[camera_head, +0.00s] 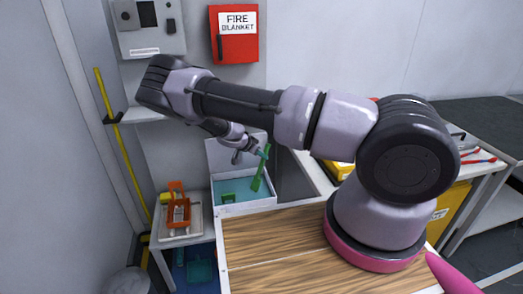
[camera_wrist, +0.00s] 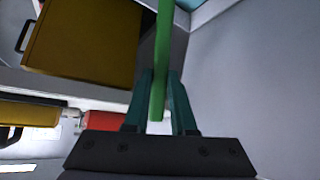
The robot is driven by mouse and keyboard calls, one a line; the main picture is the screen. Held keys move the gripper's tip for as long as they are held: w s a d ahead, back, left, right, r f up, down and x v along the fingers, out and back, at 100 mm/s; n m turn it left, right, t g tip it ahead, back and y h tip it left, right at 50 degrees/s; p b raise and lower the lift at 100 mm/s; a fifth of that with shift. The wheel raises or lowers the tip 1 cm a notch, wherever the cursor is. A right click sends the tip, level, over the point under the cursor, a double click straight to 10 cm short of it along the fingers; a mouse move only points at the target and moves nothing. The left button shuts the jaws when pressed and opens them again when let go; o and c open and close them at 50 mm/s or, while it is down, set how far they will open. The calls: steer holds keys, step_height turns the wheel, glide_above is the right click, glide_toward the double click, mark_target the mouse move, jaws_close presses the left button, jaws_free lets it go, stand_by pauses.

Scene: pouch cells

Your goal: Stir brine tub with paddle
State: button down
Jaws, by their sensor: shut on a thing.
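The green paddle (camera_head: 259,170) stands slightly tilted, its lower end in the blue-green liquid of the brine tub (camera_head: 273,202), a white-walled open box beyond the wooden worktop. My gripper (camera_head: 264,153) is above the tub, shut on the paddle's upper part. In the wrist view, the paddle (camera_wrist: 162,60) runs upward from between the two teal fingers of my gripper (camera_wrist: 160,90). A corner of blue-green shows at the top of that view. The paddle's lower end is not clear to see.
An orange device (camera_head: 178,212) sits on a white stand left of the tub. The wooden worktop (camera_head: 270,245) in front is clear. A yellow pole (camera_head: 120,145) leans by the left wall. A red fire blanket box (camera_head: 235,45) hangs on the back wall.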

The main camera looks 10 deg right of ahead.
mark_target(260, 166)
steer(key=shift+f, duration=3.5)
steer(key=shift+w, duration=0.15)
